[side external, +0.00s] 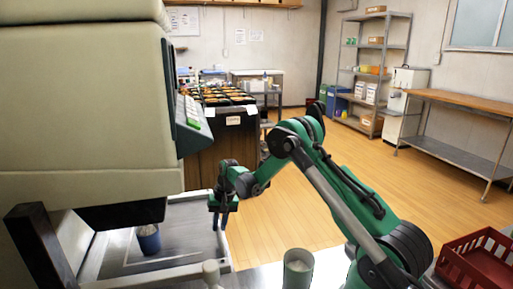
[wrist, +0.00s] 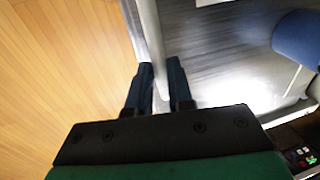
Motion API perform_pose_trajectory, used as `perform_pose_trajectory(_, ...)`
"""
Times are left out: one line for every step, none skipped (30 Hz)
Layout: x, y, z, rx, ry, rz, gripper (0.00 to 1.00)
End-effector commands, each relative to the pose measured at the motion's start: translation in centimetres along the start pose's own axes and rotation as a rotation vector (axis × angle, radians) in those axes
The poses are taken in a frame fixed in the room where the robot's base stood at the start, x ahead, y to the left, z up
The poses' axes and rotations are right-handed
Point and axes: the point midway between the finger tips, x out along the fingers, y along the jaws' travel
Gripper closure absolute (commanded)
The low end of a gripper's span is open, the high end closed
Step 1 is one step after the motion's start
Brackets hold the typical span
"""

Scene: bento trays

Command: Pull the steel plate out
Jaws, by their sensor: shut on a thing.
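The steel plate (side external: 185,236) is a flat grey metal sheet with a raised pale rim, low beneath the large cream machine (side external: 80,100). Its shiny surface (wrist: 225,92) fills the right of the wrist view. My gripper (side external: 222,218) is at the plate's right edge in the side view, pointing down. In the wrist view my gripper (wrist: 161,75) has its two dark fingers on either side of the pale rim bar, shut on it. The plate's far part under the machine is hidden.
A blue cup (side external: 148,240) with pale contents stands on the plate. A green cup (side external: 297,270) stands on the front surface, near a red crate (side external: 478,262). A counter with bento trays (side external: 215,95) is behind. The wooden floor (side external: 310,180) right of the plate is clear.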

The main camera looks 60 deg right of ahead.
Motion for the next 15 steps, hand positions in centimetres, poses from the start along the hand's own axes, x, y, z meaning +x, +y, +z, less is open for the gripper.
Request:
perform_pose_trajectory(-0.1, 0.1, 0.0, 0.001, 0.0, -0.001, 1.0)
perform_pose_trajectory(-0.1, 0.3, 0.0, 0.001, 0.0, -0.001, 1.0)
perform_pose_trajectory(-0.2, 0.5, 0.0, 0.002, 0.0, -0.001, 1.0)
perform_pose_trajectory(-0.2, 0.8, 0.0, 0.002, 0.0, -0.001, 1.0)
perform_pose_trajectory(-0.3, 1.1, 0.0, 0.003, 0.0, 0.0, 1.0)
perform_pose_trajectory(-0.4, 1.6, -0.1, 0.004, 0.0, 0.0, 1.0)
perform_pose_trajectory(-0.5, 2.0, -0.1, 0.004, 0.0, 0.0, 1.0)
perform_pose_trajectory(-0.6, 2.5, -0.1, 0.005, 0.0, 0.0, 1.0)
perform_pose_trajectory(-0.7, 3.2, -0.1, 0.006, 0.001, 0.0, 1.0)
perform_pose_trajectory(-0.8, 3.8, -0.1, 0.007, 0.001, 0.0, 1.0)
perform_pose_trajectory(-0.9, 4.5, -0.1, 0.008, 0.002, 0.0, 1.0)
perform_pose_trajectory(-1.1, 5.4, -0.1, 0.008, 0.002, 0.0, 1.0)
perform_pose_trajectory(-1.3, 6.2, -0.1, 0.008, 0.002, 0.0, 1.0)
perform_pose_trajectory(-1.4, 7.0, -0.1, 0.009, 0.002, 0.0, 1.0)
perform_pose_trajectory(-1.7, 8.0, -0.1, 0.01, 0.002, 0.0, 1.0)
